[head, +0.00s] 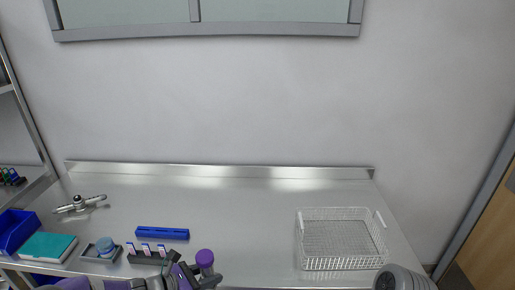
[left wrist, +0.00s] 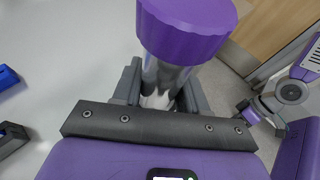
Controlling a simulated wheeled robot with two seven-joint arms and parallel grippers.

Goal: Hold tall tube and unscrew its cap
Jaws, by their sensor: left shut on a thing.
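The tall tube has a purple cap (head: 205,257), and the cap sits on top of it. In the left wrist view the cap (left wrist: 187,28) is large and close, and the clear tube body (left wrist: 163,78) runs down below it between the fingers. My left gripper (head: 200,276) is shut on the tube body below the cap, near the front edge of the counter. The lower part of the tube is hidden by the gripper. In the head view my right gripper does not show; a grey rounded arm part of mine is at the lower right.
A wire basket (head: 341,240) stands on the right of the steel counter (head: 250,210). A dark rack (head: 147,258) with several small tubes, a blue rack (head: 162,233), a small tray (head: 101,255) with a blue round item, and a teal box (head: 48,247) are at left. The counter's middle is clear.

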